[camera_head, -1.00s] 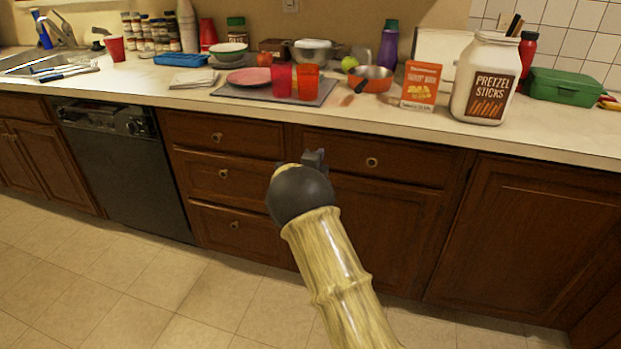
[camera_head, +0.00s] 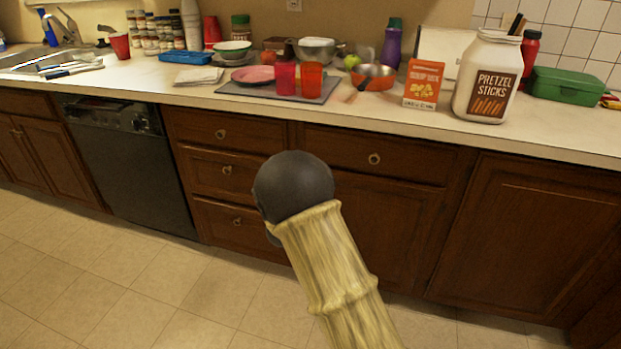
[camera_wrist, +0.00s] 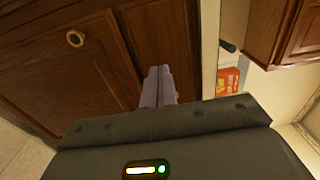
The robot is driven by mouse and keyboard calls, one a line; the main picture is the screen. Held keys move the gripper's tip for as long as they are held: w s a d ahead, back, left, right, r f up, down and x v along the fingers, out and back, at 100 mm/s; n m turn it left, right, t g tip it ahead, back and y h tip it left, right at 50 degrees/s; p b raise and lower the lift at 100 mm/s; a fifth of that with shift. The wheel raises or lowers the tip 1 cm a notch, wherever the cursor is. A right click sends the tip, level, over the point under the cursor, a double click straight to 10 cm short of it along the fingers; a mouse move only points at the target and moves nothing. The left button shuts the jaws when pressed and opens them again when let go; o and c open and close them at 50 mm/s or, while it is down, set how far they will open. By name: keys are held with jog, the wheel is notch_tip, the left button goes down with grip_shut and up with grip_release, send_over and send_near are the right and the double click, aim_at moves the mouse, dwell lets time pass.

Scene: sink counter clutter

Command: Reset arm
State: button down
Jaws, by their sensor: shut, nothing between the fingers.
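My arm, with its pale wood-like link and dark rounded wrist, reaches up in the middle of the head view, in front of the drawers. My gripper's fingers show in the wrist view (camera_wrist: 158,87), pressed together with nothing between them. They point toward brown cabinet wood. In the head view the fingers are hidden behind the dark wrist. The gripper appears apart from the counter items.
The counter (camera_head: 560,140) runs across behind my arm. It holds red cups (camera_head: 285,78), a grey mat (camera_head: 235,89), an orange pan (camera_head: 373,78), an orange box (camera_head: 423,84), a pretzel jar (camera_head: 487,77) and a green container (camera_head: 567,86). The floor (camera_head: 130,290) in front looks clear.

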jog(key=shift+s+a, duration=0.1)
jog(key=shift+a, duration=0.05)
jog(key=s+d+f+n+g+y, duration=0.1)
jog(key=s+d+n+g+y, duration=0.3)
jog(key=s+n, duration=0.6)
jog(key=s+d+f+n+g+y, duration=0.15)
jog(key=s+n+g, duration=0.35)
jog(key=s, duration=0.8)
jog(key=s+d+f+n+g+y, duration=0.1)
jog(key=s+d+n+g+y, duration=0.3)
jog(key=s+n, duration=0.6)
notch_tip(320, 180, up, 31)
jog(key=s+m+g+h+p, duration=0.1)
jog(key=m+h+p, duration=0.1)
jog(key=p, duration=2.9)
jog(key=shift+s+a+f+p, duration=0.2)
jog(key=shift+s+a+p, duration=0.1)
jog(key=shift+s+a, duration=0.1)
jog(key=shift+h, duration=0.25)
